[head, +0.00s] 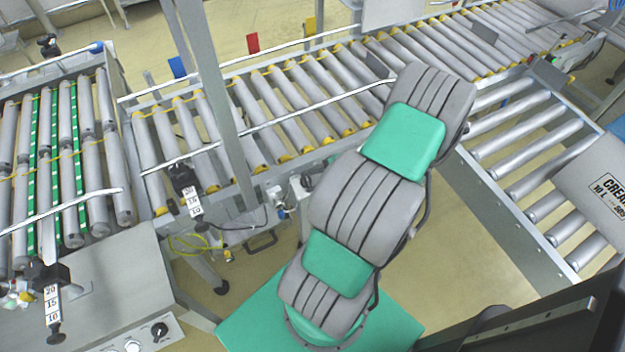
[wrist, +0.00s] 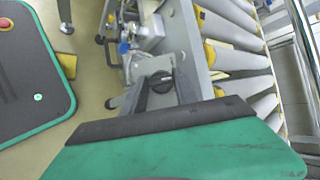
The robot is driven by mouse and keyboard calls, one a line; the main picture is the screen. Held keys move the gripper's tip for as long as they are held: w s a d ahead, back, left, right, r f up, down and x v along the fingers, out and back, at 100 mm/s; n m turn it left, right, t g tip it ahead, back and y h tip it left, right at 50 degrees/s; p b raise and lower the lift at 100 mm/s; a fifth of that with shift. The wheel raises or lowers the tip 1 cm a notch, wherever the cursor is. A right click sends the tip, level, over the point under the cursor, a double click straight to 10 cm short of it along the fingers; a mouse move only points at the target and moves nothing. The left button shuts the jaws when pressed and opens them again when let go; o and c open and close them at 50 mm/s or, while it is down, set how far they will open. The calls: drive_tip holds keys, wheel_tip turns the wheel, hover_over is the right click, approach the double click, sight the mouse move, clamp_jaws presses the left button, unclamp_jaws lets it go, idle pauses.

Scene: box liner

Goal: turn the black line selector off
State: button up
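Another black knob (head: 159,330) is on a pale panel at the lower left of the head view, far from my arm.
The roller conveyor (head: 290,105) runs across the head view beyond my arm. A second roller line (head: 525,130) branches off at the right, with a grey box (head: 600,180) on it. A metal post (head: 212,85) stands left of my arm. Open floor (head: 455,235) shows at the right.

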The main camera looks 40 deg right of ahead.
drive_tip(key=o, duration=0.4)
drive_tip(key=shift+o, duration=0.2)
